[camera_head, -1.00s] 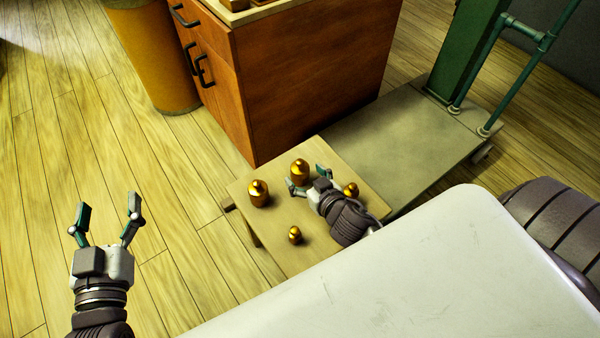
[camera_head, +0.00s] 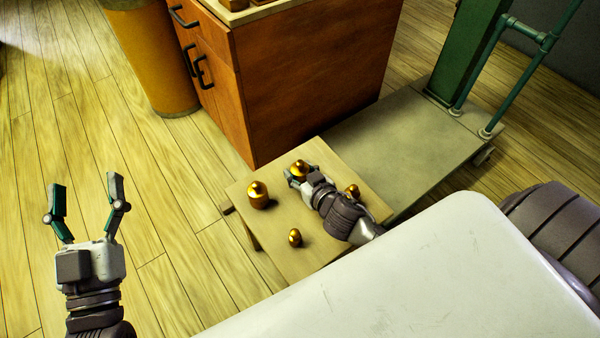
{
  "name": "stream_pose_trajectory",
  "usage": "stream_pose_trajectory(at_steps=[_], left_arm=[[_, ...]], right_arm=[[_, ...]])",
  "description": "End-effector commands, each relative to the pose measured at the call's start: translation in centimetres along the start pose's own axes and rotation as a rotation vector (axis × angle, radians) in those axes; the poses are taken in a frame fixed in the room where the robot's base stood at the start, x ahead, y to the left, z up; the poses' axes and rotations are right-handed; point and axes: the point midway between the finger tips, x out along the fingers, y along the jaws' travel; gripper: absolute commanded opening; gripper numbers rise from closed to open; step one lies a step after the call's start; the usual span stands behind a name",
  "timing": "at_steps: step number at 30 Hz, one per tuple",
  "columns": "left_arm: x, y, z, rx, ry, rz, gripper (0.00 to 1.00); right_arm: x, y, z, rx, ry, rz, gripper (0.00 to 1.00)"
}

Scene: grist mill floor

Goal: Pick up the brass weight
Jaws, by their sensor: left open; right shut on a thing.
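Several brass weights stand on a small low wooden table (camera_head: 285,258). My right gripper (camera_head: 299,174) is shut on the brass weight (camera_head: 300,168) at the table's far side, and its fingers hide the lower part of it. I cannot tell whether that weight is off the table top. A larger brass weight (camera_head: 258,195) stands to the left. A small brass weight (camera_head: 295,238) stands near the front edge. Another brass weight (camera_head: 352,190) stands right of my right gripper, partly hidden by it. My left gripper (camera_head: 86,190) is open and empty above the floor at the left.
A wooden cabinet (camera_head: 310,75) with dark handles stands right behind the table. A grey platform (camera_head: 400,145) with a green post (camera_head: 465,50) is at the right. A yellow drum (camera_head: 150,60) stands at the back left. The floor at the left is clear.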

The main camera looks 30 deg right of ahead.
Motion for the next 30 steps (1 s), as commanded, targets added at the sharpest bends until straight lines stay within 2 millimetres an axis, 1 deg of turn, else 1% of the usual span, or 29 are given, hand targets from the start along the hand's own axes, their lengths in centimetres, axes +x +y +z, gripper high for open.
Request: stream_pose_trajectory(at_steps=[1, 3, 4, 7, 8, 20, 26, 30], left_arm=[[0.0, 0.0, 0.0, 0.000, -0.001, 0.000, 0.75], [0.0, 0.0, 0.0, 0.000, -0.001, 0.000, 0.75], [0.0, 0.0, 0.0, 0.000, -0.001, 0.000, 0.75], [0.0, 0.0, 0.0, 0.000, -0.001, 0.000, 0.75], [0.0, 0.0, 0.0, 0.000, -0.001, 0.000, 0.75], [0.1, 0.0, 0.2, 0.000, -0.020, -0.001, 0.75], [-0.3, -0.4, 2.2, 0.004, -0.150, -0.009, 0.75], [-1.0, -0.7, 4.4, 0.008, -0.290, -0.016, 0.75]], right_arm=[[0.0, 0.0, 0.0, 0.000, 0.000, -0.001, 0.16], [0.0, 0.0, 0.0, 0.000, 0.000, -0.001, 0.04], [0.0, 0.0, 0.0, 0.000, 0.000, -0.001, 0.00], [0.0, 0.0, 0.0, 0.000, 0.000, -0.001, 0.00], [0.0, -0.1, -0.4, 0.000, 0.008, -0.002, 0.00], [-0.1, -0.1, -0.7, 0.000, 0.008, -0.002, 0.00], [-0.5, -0.1, -1.6, 0.000, 0.009, -0.003, 0.00], [-0.9, 0.0, -2.6, 0.000, 0.009, -0.002, 0.00]])
